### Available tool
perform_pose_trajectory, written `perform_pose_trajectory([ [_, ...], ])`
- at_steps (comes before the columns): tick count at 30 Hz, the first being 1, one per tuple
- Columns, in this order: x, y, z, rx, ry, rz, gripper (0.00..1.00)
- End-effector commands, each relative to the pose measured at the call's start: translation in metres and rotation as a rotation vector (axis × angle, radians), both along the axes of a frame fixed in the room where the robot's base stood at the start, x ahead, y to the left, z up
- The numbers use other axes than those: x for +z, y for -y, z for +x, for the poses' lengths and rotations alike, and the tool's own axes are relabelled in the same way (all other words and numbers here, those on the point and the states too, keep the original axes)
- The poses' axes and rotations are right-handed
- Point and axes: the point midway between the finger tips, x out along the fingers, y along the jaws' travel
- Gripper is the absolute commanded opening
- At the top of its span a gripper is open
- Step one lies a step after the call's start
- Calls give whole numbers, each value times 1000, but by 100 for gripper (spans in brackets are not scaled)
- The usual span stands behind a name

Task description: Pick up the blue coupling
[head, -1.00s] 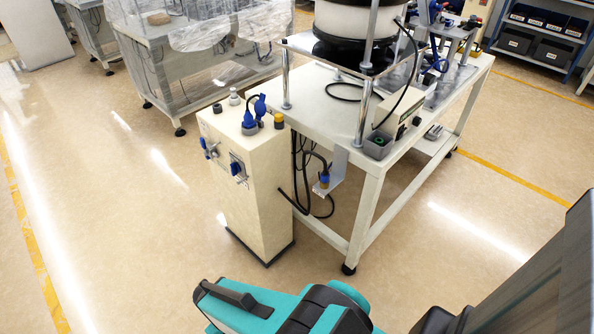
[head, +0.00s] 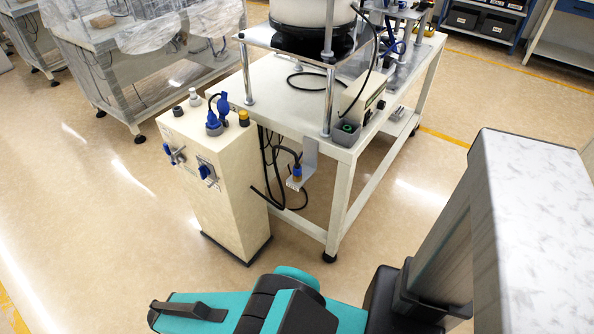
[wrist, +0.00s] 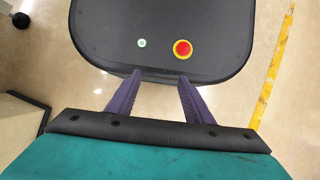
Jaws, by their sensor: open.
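Blue fittings show on the cream cabinet in the head view. A blue connector (head: 223,104) with a short dark cable stands on its top, beside a blue-and-grey socket (head: 213,126). Blue fittings also sit on the front face, one on the left (head: 176,155) and one on the right (head: 206,171). I cannot tell for certain which is the coupling. My gripper (wrist: 157,90) shows in the wrist view with its two purple fingers apart and nothing between them. It is not near the cabinet's fittings in that view. In the head view my teal arm is at the bottom, and the fingers are not visible.
The cabinet (head: 222,205) stands against a white table (head: 262,88) carrying a bowl feeder (head: 310,14). Black cables (head: 272,165) hang between them. Another bench (head: 112,68) with plastic wrap stands at the back left. The floor in front and left is clear.

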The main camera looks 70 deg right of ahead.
Motion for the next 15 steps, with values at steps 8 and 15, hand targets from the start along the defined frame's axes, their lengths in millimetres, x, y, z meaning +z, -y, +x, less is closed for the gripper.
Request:
perform_pose_trajectory([
  [8, 21, 21, 24, 20, 26, 23, 46],
  [15, 62, 71, 64, 57, 75, 58, 46],
])
